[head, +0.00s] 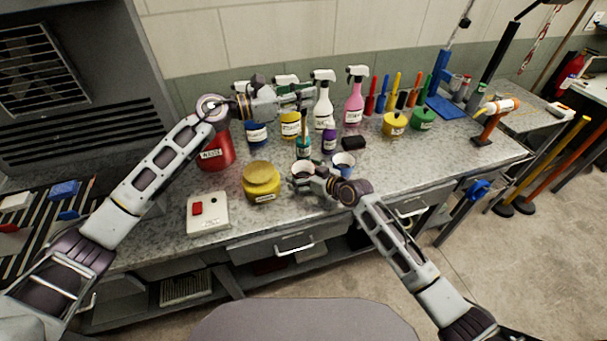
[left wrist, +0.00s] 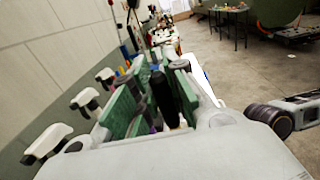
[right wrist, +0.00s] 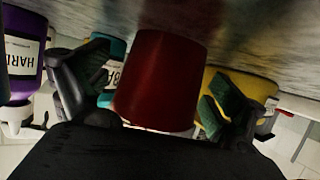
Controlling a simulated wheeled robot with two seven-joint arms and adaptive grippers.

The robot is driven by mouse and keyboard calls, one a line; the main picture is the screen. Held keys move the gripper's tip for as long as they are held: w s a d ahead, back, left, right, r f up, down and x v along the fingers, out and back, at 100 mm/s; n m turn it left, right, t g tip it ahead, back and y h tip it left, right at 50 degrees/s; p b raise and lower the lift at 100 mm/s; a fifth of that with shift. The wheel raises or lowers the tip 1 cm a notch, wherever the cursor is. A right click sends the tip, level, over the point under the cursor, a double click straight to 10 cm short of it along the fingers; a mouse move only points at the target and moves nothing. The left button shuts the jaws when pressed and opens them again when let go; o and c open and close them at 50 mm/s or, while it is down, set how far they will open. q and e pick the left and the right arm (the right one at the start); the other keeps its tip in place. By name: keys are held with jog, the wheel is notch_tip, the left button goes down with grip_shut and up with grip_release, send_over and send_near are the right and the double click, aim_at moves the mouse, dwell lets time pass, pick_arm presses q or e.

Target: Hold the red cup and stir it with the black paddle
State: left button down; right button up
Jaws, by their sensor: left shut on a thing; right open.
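My left gripper (head: 308,98) is raised above the back part of the bench. In the left wrist view it is shut on the black paddle (left wrist: 165,98), whose dark handle stands between the green finger pads. The red cup (right wrist: 160,78) is between the spread fingers of my right gripper (right wrist: 158,103), with a finger on each side. The gripper is open. In the head view only the rim of the cup (head: 301,167) shows behind the right gripper (head: 312,180).
A blue cup (head: 343,162) stands close right of the red cup. A teal bottle (head: 303,148) and a purple bottle (head: 329,140) stand behind. A yellow jar (head: 261,182) is to the left. Spray bottles (head: 324,98) stand near my left gripper. The right front bench is clear.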

aim_at(304, 115)
jog(key=shift+c, duration=0.3)
jog(key=c, duration=1.1)
pick_arm(q)
jog(key=shift+f, duration=2.55)
